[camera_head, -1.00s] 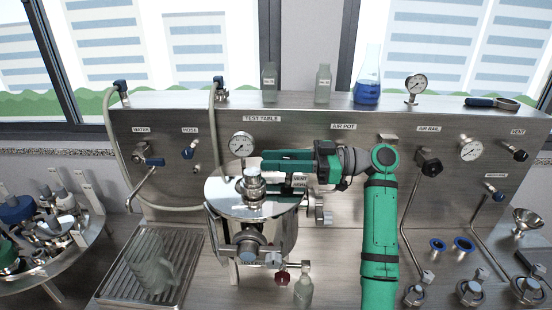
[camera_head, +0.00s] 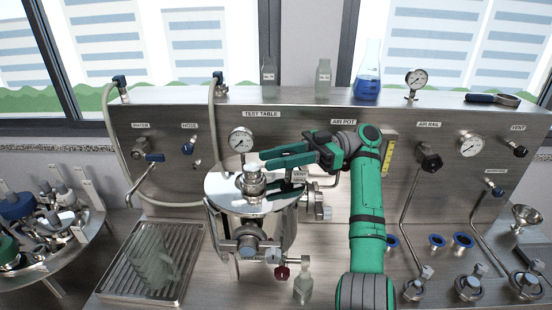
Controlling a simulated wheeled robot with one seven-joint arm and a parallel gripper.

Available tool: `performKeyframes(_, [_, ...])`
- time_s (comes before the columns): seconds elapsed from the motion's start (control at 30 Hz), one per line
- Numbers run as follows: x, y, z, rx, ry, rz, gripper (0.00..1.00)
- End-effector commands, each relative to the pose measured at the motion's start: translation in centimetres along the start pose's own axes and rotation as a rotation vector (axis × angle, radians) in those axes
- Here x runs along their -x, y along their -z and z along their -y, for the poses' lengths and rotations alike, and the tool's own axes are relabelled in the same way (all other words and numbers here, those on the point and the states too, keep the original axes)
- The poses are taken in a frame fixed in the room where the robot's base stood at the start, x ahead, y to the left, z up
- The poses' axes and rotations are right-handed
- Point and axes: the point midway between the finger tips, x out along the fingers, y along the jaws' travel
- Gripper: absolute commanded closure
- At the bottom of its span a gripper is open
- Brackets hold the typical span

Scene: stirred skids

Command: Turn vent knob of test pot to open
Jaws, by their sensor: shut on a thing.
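The test pot (camera_head: 225,213) is a shiny steel vessel with a flat lid, standing in front of the panel below the TEST TABLE label. A steel knob with a pale cap (camera_head: 253,170) stands upright on the lid, and I take it as the vent knob. A small VENT tag (camera_head: 300,175) is just right of it. My green gripper (camera_head: 265,177) reaches in from the right, one finger behind the knob and one in front. It is shut on the knob, though the contact is partly hidden and the knob's turn angle cannot be read.
A pressure gauge (camera_head: 241,140) is close behind the pot. A red knob (camera_head: 282,272) and a small bottle (camera_head: 303,288) are below it. A grated tray (camera_head: 198,262) lies to the left, and a cluttered round table (camera_head: 92,238) is further left.

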Motion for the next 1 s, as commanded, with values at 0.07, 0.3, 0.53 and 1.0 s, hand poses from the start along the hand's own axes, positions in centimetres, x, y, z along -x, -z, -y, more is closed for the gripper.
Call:
performKeyframes(0.07, [-0.1,-0.2,0.0,-0.003,0.003,0.003,0.96])
performKeyframes(0.3, [-0.1,-0.2,0.0,-0.003,0.002,0.003,0.54])
performKeyframes(0.53, [0.0,-0.1,0.0,-0.002,0.001,0.002,0.54])
performKeyframes(1.0, [-0.7,4.8,1.6,0.003,0.002,0.002,0.54])
